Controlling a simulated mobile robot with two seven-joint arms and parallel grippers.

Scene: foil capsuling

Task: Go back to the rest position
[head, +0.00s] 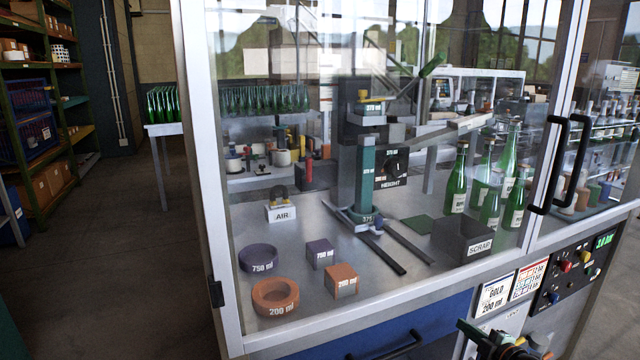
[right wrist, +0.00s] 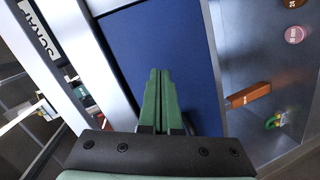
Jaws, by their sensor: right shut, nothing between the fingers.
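My right gripper (head: 468,327) is low at the bottom right of the head view, in front of the cabinet's lower front. In the right wrist view its two green fingers (right wrist: 158,75) lie together, shut, with nothing between them. They point along a blue panel (right wrist: 125,45) of the cabinet; I cannot tell how far off it is. My left gripper is not in view.
The glazed cabinet (head: 232,300) fills the middle, with black door handles (head: 548,165). Behind the glass stand a capsuling machine (head: 366,175), green bottles (head: 490,205) and a scrap bin (head: 452,240). A control panel (head: 578,268) is at right. The floor at left (head: 120,270) is clear.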

